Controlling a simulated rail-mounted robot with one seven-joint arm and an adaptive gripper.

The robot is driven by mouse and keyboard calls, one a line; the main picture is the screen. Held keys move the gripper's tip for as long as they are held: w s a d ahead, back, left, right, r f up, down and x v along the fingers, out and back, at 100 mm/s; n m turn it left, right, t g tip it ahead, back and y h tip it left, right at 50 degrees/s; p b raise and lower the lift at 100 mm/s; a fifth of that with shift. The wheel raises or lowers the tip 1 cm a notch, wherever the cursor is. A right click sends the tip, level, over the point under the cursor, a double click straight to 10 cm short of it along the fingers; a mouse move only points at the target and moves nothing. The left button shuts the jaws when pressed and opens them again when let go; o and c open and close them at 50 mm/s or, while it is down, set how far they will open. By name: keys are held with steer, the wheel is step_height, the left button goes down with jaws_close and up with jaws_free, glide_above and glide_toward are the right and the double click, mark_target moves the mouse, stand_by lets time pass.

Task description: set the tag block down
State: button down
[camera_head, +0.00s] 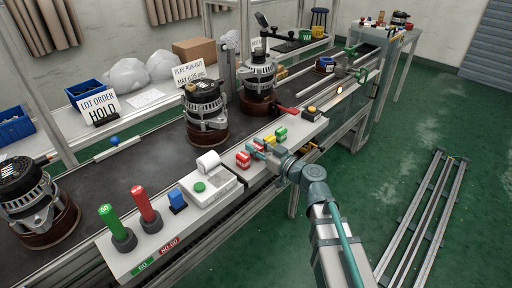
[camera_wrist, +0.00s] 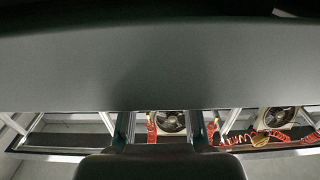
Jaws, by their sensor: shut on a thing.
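My gripper (camera_head: 260,150) is low over the pale ledge along the front of the conveyor, its fingers among a row of small coloured blocks. A red block (camera_head: 243,160) is at the left of the fingers. A yellow block (camera_head: 269,140) and a green block (camera_head: 281,134) are just beyond them. My gripper is shut on a small block, but the fingers and wrist hide most of it, so its colour and any gap to the ledge cannot be told. In the wrist view a wide grey surface (camera_wrist: 160,65) fills the upper part, and no block can be made out.
A white label printer (camera_head: 208,188) stands left of the blocks. Beyond are a blue item (camera_head: 177,199) and red (camera_head: 145,203) and green (camera_head: 116,228) handled gauges. A red-handled tool (camera_head: 286,110) and a yellow-topped button box (camera_head: 311,112) are at the right. Alternators (camera_head: 205,110) stand behind on the conveyor.

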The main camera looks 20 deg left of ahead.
mark_target(261, 150)
steer(key=c, duration=1.2)
jaws_free()
steer(key=shift+r, duration=0.1)
steer(key=shift+r+p, duration=0.15)
steer(key=shift+p, duration=0.35)
steer(key=b+v, duration=0.1)
steer(key=v, duration=0.5)
steer(key=shift+s+d, duration=0.2)
steer(key=shift+s, duration=0.05)
steer(key=shift+d+f+b, duration=0.35)
steer(key=shift+f+b, duration=0.05)
steer(key=shift+b, duration=0.65)
steer(key=b+v, duration=0.2)
steer(key=b, duration=0.3)
steer(key=shift+w+b, duration=0.1)
steer(key=shift+b, duration=0.2)
steer(key=b, duration=0.4)
steer(key=shift+d, duration=0.4)
